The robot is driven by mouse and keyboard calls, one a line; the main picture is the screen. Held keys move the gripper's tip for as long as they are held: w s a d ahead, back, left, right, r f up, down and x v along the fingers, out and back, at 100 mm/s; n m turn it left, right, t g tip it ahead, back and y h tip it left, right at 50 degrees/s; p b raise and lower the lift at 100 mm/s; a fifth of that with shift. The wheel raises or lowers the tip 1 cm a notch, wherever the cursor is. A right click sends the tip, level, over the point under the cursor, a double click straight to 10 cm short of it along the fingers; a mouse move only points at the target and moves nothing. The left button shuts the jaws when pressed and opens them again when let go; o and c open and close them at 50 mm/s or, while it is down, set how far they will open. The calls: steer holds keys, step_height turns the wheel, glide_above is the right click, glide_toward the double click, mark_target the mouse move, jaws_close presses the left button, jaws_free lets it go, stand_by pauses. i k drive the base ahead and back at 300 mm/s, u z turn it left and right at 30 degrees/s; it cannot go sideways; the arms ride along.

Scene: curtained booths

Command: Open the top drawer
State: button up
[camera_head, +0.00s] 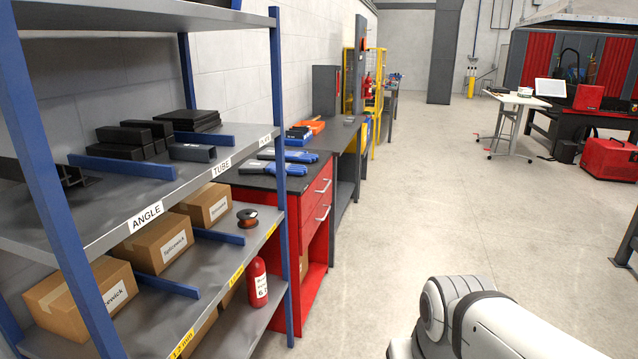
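A red cabinet (320,258) with a dark grey top stands against the left wall, just past the shelving rack. Its top drawer (316,197) is red, has a silver bar handle (323,186) and looks shut. A second drawer (316,222) with a similar handle (323,213) is right below it and also looks shut. The rack's blue post hides part of the cabinet's near side. My white arm shows at the bottom right, well apart from the cabinet. My gripper is out of view.
The shelving rack (240,157) in the left foreground holds boxes, dark metal stock and a red extinguisher (257,283). Blue-handled tools (270,170) lie on the cabinet top. The concrete floor (420,220) right of the cabinet is open. A white table (515,98) stands far right.

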mark_target(306, 202)
steer(key=z, duration=0.2)
steer(key=i, duration=3.25)
steer(key=z, duration=0.2)
